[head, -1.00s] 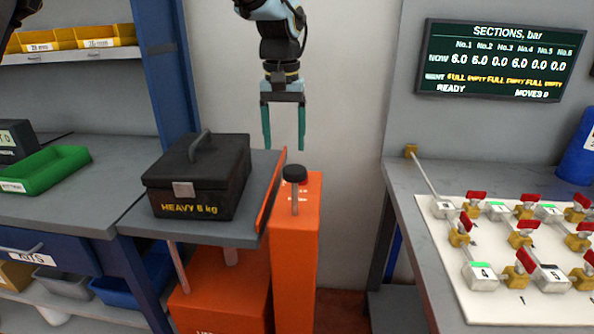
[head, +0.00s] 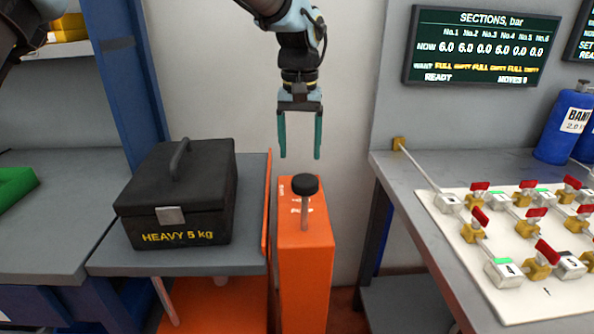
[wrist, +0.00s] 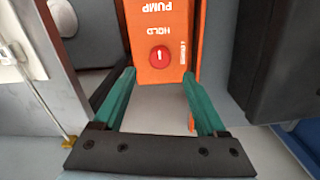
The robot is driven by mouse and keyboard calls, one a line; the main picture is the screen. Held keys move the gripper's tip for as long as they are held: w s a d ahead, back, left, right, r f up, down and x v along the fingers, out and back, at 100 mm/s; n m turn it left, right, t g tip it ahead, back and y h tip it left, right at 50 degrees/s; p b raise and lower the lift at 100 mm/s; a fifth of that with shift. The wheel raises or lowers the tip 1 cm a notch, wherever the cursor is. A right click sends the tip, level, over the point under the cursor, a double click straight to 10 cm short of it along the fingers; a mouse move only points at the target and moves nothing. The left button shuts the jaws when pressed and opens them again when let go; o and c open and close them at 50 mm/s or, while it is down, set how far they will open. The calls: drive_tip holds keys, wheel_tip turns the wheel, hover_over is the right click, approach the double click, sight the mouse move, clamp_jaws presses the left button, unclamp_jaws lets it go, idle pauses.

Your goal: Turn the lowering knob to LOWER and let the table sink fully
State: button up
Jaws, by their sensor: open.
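The lift table is a grey plate (head: 180,262) with an orange edge strip, raised on posts above an orange base (head: 215,305). A black case (head: 185,195) marked HEAVY 5 kg stands on it. To its right, an orange pedestal (head: 305,255) carries a black round knob (head: 305,184) on a thin stem. My gripper (head: 300,155) hangs fingers down above and behind the knob in the picture, open and empty, apart from it. In the wrist view, the pedestal (wrist: 163,25) shows PUMP and HOLD lettering and a red round part (wrist: 158,58) beyond the open fingers (wrist: 158,85). I cannot read LOWER.
The bench (head: 50,240) with a green tray (head: 15,185) is at left. At right, a bench (head: 420,240) holds a white valve board (head: 480,285) with red handles and blue bottles (head: 562,125). A pressure screen (head: 480,45) hangs behind. A gap lies between pedestal and right bench.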

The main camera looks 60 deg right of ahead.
wheel_tip(320, 180, down, 7)
drive_tip(key=shift+r+p, duration=0.1)
drive_tip(key=shift+p, duration=0.55)
clamp_jaws()
